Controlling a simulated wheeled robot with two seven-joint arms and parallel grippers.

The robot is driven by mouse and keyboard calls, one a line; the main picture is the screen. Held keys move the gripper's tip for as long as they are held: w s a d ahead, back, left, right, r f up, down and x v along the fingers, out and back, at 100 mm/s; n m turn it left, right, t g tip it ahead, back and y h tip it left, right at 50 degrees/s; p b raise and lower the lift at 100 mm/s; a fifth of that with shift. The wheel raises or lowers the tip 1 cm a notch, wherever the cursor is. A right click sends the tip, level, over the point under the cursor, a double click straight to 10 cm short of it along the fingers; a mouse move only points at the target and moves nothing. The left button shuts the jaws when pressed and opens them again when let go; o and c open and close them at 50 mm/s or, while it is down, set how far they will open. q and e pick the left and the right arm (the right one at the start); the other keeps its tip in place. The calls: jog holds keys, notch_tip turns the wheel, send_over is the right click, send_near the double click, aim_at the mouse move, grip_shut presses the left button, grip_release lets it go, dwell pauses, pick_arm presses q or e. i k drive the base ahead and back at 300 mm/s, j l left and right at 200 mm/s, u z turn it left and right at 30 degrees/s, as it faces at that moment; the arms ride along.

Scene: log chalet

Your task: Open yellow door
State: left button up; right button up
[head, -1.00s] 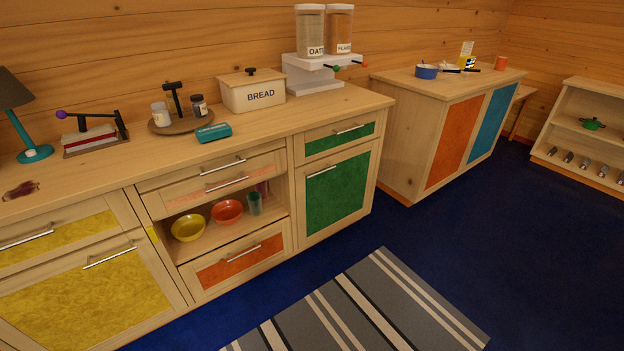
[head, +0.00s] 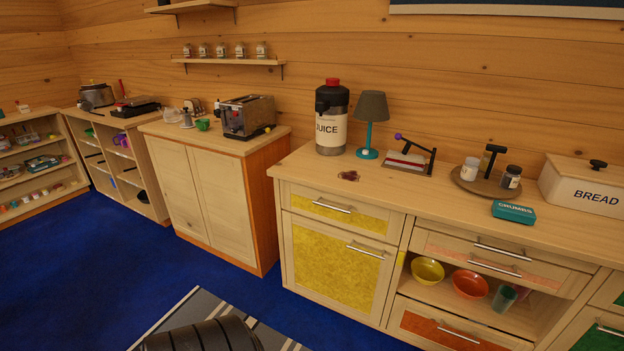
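The yellow door (head: 335,268) is on the lower left front of the long wooden counter. It is closed, flush with the cabinet frame. Its silver bar handle (head: 366,251) lies near the door's upper right corner. A yellow drawer (head: 337,210) with its own bar handle (head: 332,206) sits right above it and is closed. Neither of my grippers is in view.
Blue floor (head: 215,280) is open in front of the yellow door. A striped rug (head: 185,307) lies at the bottom. A plain two-door cabinet (head: 205,190) stands left of the counter. Bowls sit in an open shelf (head: 505,318) to the right.

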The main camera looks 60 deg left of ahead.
aim_at(350, 272)
jog(key=u, duration=1.7)
